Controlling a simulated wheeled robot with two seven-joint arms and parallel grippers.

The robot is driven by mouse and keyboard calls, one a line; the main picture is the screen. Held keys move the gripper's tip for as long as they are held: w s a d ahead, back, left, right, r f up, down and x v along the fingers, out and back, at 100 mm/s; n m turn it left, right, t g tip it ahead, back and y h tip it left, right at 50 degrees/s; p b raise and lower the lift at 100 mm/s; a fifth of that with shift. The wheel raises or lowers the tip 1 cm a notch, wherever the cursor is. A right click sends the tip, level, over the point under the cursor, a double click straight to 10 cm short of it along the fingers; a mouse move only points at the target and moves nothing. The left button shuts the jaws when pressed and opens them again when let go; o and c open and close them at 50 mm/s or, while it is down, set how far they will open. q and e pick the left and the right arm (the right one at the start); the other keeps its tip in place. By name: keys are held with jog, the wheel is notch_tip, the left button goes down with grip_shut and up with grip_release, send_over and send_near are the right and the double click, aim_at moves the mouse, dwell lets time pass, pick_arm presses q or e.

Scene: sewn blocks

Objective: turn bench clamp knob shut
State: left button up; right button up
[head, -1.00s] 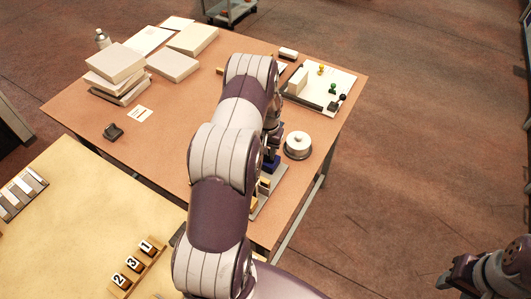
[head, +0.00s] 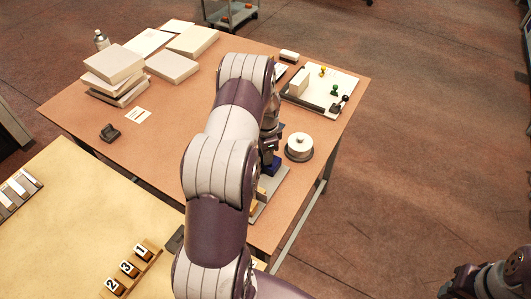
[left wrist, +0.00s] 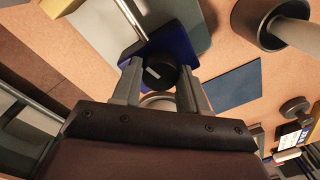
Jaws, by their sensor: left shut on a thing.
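The blue bench clamp (head: 272,167) stands near the right front part of the brown table, partly hidden behind my left arm. In the left wrist view its blue body (left wrist: 178,42) lies beyond the fingertips. The round black knob (left wrist: 157,72) with a white mark sits between the two fingers of my left gripper (left wrist: 158,82), which is shut on it. The gripper points down at the clamp in the head view. My right gripper (head: 455,284) is at the lower right, away from the table, too small and dark to read its fingers.
A round white-topped item (head: 299,146) stands close right of the clamp. A white tray (head: 325,92) with small coloured-handled pieces lies behind it. Stacked pale boxes (head: 115,65) fill the back left. Numbered blocks (head: 128,268) are on the near yellow table.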

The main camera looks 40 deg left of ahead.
pick_arm(q)
jog(key=shift+m+b, duration=0.3)
jog(key=shift+m, duration=1.1)
jog(key=shift+w+r, duration=0.1)
jog(key=o, duration=1.1)
jog(key=shift+c, duration=0.2)
notch_tip(320, 180, up, 13)
jog(key=b, duration=0.3)
jog(key=shift+s+d+b, duration=0.15)
jog(key=shift+s+b, duration=0.15)
jog(key=shift+s, duration=0.05)
jog(key=shift+f, duration=0.2)
